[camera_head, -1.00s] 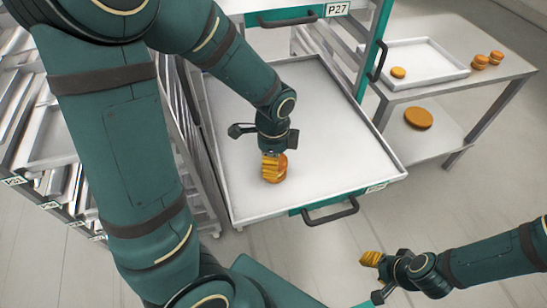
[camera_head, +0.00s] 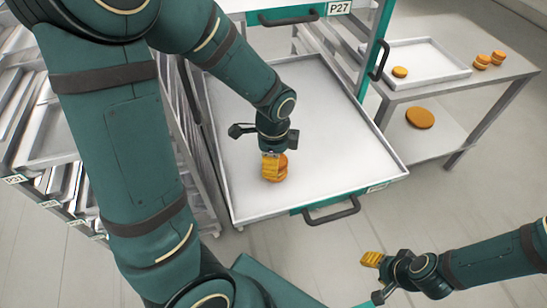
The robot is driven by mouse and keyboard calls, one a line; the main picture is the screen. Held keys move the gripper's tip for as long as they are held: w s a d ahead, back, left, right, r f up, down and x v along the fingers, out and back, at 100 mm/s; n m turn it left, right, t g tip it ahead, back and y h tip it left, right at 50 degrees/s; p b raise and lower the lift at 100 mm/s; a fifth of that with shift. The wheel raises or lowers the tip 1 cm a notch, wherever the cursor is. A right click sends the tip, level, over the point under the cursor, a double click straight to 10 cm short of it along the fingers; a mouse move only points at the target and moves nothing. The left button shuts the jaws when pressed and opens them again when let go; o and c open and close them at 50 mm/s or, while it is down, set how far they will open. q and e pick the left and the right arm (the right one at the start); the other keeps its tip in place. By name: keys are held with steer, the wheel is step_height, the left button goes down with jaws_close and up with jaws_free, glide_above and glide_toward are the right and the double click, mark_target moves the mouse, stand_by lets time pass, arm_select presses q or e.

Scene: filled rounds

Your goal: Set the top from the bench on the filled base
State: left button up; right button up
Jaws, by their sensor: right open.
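An orange-brown round (camera_head: 280,175) is on the pulled-out white tray (camera_head: 345,150). It is partly hidden behind the yellow ribbed fingers of my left gripper (camera_head: 270,166), which reaches down onto it from above. I cannot tell whether those fingers are closed on it, or where a base and a top meet. On the bench (camera_head: 515,72), a single flat round (camera_head: 400,72) lies in a white tray. My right gripper (camera_head: 371,259) is open and empty, low at the right, away from the rounds.
Two thicker rounds (camera_head: 481,62) (camera_head: 497,58) stand at the bench's right. A large flat round (camera_head: 420,118) lies on its lower shelf. Racks of trays (camera_head: 50,140) stand at the left. The pulled-out tray has a front handle (camera_head: 333,213) and is otherwise bare.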

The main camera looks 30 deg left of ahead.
arm_select(q)
steer(key=shift+f+b, duration=0.35)
steer(key=shift+f, duration=0.15)
stand_by(0.3)
steer(key=o, duration=0.9)
steer(key=shift+r, duration=0.1)
steer(key=shift+r+p, duration=2.2)
steer(key=shift+r, duration=0.25)
steer(key=shift+r+p, duration=0.85)
steer(key=shift+r, duration=0.2)
steer(key=shift+f, duration=0.1)
